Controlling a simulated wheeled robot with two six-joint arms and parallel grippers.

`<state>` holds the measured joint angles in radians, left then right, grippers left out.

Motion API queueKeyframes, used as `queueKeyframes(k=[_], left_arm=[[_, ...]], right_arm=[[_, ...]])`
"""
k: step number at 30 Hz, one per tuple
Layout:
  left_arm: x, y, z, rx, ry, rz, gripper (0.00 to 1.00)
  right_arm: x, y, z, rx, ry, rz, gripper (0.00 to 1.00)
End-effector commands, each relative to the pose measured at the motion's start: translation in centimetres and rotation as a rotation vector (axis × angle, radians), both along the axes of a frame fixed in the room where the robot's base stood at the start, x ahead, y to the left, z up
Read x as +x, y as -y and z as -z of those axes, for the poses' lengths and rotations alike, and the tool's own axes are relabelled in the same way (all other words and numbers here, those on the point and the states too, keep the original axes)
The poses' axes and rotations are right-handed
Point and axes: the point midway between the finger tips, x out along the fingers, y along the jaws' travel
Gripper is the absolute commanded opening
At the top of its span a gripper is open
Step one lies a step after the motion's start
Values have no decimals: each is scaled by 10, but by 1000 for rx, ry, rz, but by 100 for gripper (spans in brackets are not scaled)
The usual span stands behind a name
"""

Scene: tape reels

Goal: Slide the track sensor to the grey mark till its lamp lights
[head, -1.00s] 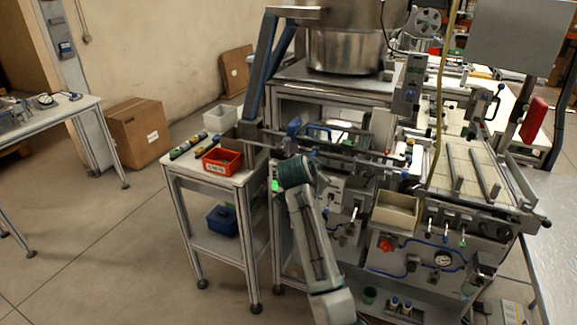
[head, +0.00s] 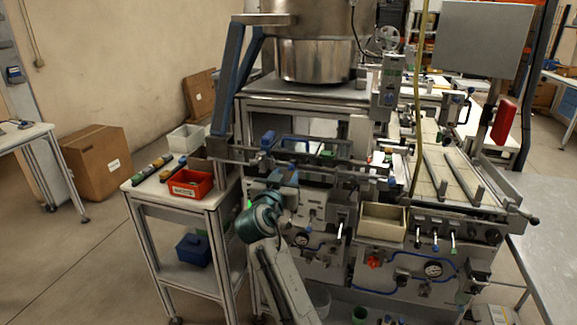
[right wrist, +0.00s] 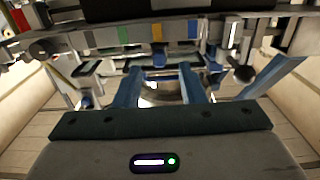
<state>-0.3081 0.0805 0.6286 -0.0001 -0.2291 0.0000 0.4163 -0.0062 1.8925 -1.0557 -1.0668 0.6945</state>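A long metal rail (head: 232,153) runs across the front of the machine. Small blocks sit along the rail, one with a blue top (head: 267,140). I cannot tell which is the track sensor, and I make out no lit lamp on it. My right gripper (head: 285,176) is just below and in front of the rail. Its blue fingers (right wrist: 160,72) stand apart, with nothing clearly between them. My left gripper is out of view.
A side table with a red bin (head: 190,183) stands left of the machine. A beige tray (head: 383,222) and several levers are on the machine's front, right of my arm. A steel drum (head: 315,60) stands above. Floor is clear at the lower left.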

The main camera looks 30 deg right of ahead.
Motion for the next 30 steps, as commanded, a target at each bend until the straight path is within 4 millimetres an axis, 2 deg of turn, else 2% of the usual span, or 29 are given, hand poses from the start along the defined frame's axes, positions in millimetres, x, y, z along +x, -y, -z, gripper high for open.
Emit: queueKeyframes(k=[3, 7, 18, 19, 24, 30], left_arm=[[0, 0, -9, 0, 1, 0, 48], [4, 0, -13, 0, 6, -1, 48], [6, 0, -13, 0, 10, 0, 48], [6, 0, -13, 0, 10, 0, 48], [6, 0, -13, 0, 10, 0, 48], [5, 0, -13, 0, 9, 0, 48]], right_arm=[[12, 16, -3, -3, -2, 2, 36], [21, 25, -2, 0, 0, 0, 36], [25, 30, 1, 1, 0, 0, 36], [25, 30, 1, 1, 0, 0, 34], [25, 29, 1, 1, 0, 0, 1], [25, 30, 1, 1, 0, 0, 0]])
